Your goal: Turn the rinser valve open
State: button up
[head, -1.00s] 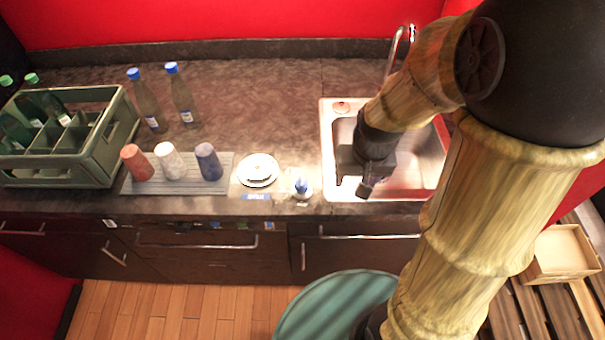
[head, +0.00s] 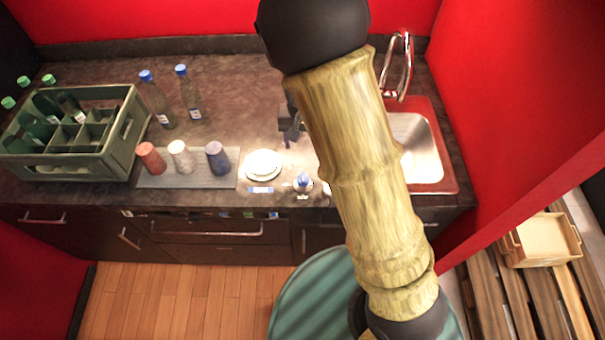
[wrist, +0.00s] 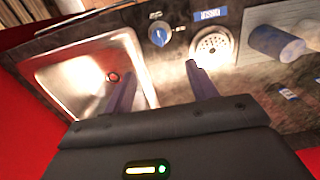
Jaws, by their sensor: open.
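The rinser valve has a blue knob (head: 303,182) on a pale base at the counter's front edge, between the rinser and the sink. It also shows in the wrist view (wrist: 158,35), beyond the fingertips and roughly between them. The round white rinser (head: 262,165) lies just left of it in the head view; its perforated face shows in the wrist view (wrist: 213,45). My gripper (head: 289,138) hangs behind the valve, partly hidden by my arm. In the wrist view my gripper (wrist: 157,78) is open and empty, its fingers apart from the knob.
The sink (head: 418,145) with its curved tap (head: 405,68) is at the right. Several cups (head: 180,157) stand on a ridged mat (head: 210,183) left of the rinser. Two bottles (head: 190,93) and a green crate (head: 110,160) are farther left. The counter behind the rinser is clear.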

aim_at(303, 176)
notch_tip(303, 176, down, 17)
jog(key=p, duration=0.2)
jog(key=shift+p, duration=0.35)
jog(key=c, duration=1)
